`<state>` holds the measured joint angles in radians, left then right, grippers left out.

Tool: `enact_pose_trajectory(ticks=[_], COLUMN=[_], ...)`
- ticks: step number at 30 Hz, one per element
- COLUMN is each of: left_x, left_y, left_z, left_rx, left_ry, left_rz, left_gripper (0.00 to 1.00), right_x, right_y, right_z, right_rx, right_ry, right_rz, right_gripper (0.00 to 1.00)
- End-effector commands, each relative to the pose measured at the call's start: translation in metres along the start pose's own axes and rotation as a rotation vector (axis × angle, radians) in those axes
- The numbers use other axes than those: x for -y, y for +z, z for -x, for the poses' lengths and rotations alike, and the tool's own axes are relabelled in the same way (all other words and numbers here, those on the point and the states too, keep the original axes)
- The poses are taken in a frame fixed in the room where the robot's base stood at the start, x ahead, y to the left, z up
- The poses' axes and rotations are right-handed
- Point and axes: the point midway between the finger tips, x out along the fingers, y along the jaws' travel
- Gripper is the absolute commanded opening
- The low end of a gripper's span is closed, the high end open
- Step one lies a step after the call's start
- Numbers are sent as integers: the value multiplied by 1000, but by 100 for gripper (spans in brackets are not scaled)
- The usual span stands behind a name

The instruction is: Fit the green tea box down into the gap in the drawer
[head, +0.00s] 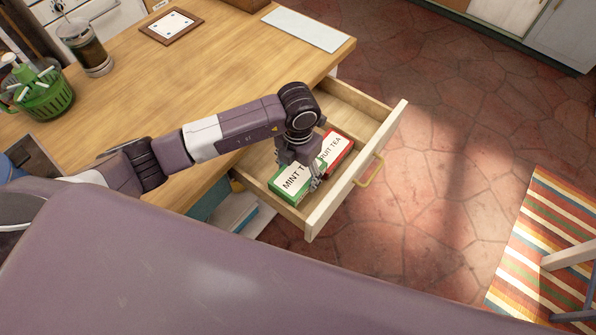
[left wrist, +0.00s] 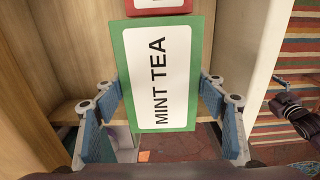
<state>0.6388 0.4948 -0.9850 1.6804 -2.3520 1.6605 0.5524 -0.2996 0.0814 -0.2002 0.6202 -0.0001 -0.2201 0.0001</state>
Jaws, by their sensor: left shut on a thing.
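The green tea box (head: 292,184), labelled MINT TEA, is at the open drawer (head: 336,206), beside the red FRUIT TEA box (head: 338,151). My left gripper (head: 315,176) is shut on the green box, with its arm hiding part of it. In the left wrist view the green box (left wrist: 161,75) lies label up between the blue finger pads of my left gripper (left wrist: 165,135). The red box (left wrist: 160,5) shows just past its far end. I cannot tell how high the green box is above the drawer floor. A dark part (left wrist: 295,112), perhaps my right gripper, shows at the right edge.
The drawer front with its brass handle (head: 369,171) stands out over the stone floor. The wooden counter (head: 215,75) holds a green basket (head: 45,95), a French press (head: 86,48) and a pale board (head: 306,29). The drawer's far end looks bare.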

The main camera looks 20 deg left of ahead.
Motion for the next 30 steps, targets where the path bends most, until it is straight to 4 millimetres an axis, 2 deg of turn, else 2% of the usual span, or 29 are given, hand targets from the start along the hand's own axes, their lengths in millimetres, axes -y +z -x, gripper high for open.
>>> enact_pose_trajectory(ticks=[30], left_x=[0], left_y=[0], left_z=[-16], left_rx=[0], left_ry=[0], left_rz=[0], left_gripper=[38], right_x=[1], right_y=[1], right_z=[-14], right_rx=[0], right_ry=[0], right_rz=[-1], right_gripper=[94])
